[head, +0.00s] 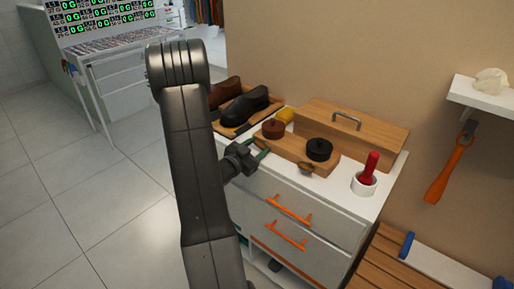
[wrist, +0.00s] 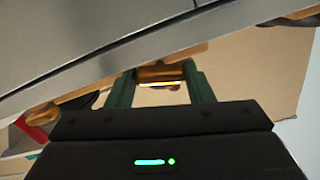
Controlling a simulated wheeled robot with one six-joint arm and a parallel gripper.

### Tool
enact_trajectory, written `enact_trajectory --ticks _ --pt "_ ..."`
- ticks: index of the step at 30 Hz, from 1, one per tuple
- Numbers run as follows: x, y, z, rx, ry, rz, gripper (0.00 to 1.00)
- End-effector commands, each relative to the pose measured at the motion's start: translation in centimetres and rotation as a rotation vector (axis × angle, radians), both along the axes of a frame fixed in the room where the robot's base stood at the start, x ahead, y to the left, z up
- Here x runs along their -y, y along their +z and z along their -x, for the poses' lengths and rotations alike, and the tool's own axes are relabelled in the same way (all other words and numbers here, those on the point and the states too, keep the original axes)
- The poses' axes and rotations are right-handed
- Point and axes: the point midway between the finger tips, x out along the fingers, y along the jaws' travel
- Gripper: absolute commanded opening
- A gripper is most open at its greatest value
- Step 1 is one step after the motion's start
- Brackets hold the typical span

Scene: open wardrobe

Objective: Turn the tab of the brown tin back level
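The brown tin (head: 273,128) sits on a wooden tray (head: 290,150) on the white cabinet, left of a black tin (head: 319,149). In the head view my gripper (head: 262,152) is at the tray's front edge, before the brown tin, whose tab does not show clearly there. In the wrist view a brown tab (wrist: 162,72) lies between my gripper's (wrist: 162,84) two green fingers, which stand apart with their inner sides close to its ends. I cannot tell whether they press on it. The black tin's tab (head: 306,168) sticks out over the tray edge; it also shows in the wrist view (wrist: 45,115).
A red-handled brush in a white cup (head: 364,184) stands right. A wooden box with a metal handle (head: 347,121) is behind. Orange drawer handles (head: 288,210) stick out below.

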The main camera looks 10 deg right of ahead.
Motion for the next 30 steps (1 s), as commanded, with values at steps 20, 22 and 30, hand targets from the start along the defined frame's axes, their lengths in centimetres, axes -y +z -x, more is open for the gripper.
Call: enact_trajectory --ticks 20,22,30 --pt "0.0 0.03 0.03 -0.238 0.0 0.186 0.24" --pt "-0.01 0.02 0.02 -0.238 0.0 0.186 0.25" --pt "0.0 0.0 0.03 -0.237 0.0 0.185 0.69"
